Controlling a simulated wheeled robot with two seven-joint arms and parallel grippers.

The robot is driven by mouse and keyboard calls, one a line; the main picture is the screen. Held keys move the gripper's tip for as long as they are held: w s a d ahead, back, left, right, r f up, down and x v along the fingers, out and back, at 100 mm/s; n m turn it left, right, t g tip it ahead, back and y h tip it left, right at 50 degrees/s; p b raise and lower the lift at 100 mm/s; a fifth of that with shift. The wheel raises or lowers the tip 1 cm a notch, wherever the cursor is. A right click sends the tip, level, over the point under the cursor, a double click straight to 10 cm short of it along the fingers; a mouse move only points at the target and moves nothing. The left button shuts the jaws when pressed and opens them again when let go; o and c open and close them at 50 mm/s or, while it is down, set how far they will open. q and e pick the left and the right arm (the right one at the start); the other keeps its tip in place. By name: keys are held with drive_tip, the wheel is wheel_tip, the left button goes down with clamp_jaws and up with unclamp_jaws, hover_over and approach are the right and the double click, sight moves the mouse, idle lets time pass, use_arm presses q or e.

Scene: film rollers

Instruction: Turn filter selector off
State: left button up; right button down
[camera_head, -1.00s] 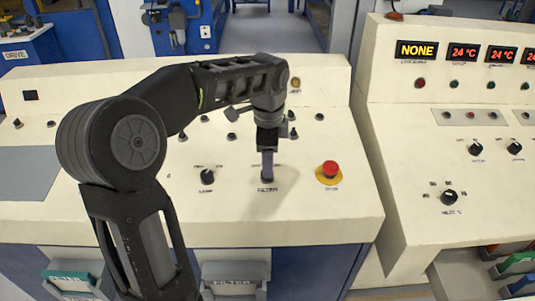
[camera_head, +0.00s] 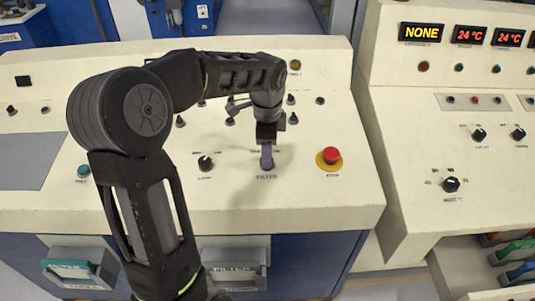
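The filter selector (camera_head: 267,164) is a small dark knob on the cream sloped panel, with the label "FILTER" below it. My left gripper (camera_head: 267,154) points down right over this knob, its fingers at the knob. The fingers look close together and cover most of the knob, so its pointer direction is hidden. I cannot tell whether the fingers grip it or only touch it. My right gripper is not in view.
A red stop button (camera_head: 331,155) on a yellow ring stands just right of the selector. The "LOOP" knob (camera_head: 206,163) is to its left. More knobs sit behind my arm. A second console (camera_head: 420,130) with displays stands at right.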

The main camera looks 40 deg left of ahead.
use_arm(q)
drive_tip(key=shift+w+a+f, duration=0.1)
drive_tip(key=shift+f, duration=1.35)
drive_tip(key=shift+c, duration=0.4)
clamp_jaws()
